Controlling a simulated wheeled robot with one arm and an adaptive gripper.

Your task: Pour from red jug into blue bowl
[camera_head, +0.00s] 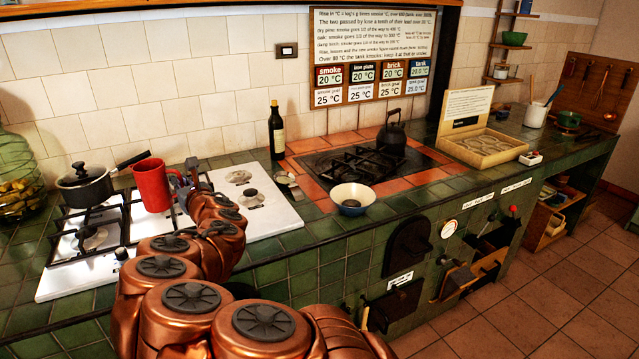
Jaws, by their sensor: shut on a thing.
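The red jug (152,187) is upright at the left, over the white hob. My gripper (181,184) is at its right side and shut on it, partly hidden by my copper arm. I cannot tell whether the jug's base touches the hob. The bowl (352,205) stands on the green tiled counter near its front edge, right of the jug and well apart from it. It is cream outside with blue at the bottom inside. The jug's contents are hidden.
A dark bottle (277,135) stands at the back between jug and bowl. Green tiles left of the bowl are clear.

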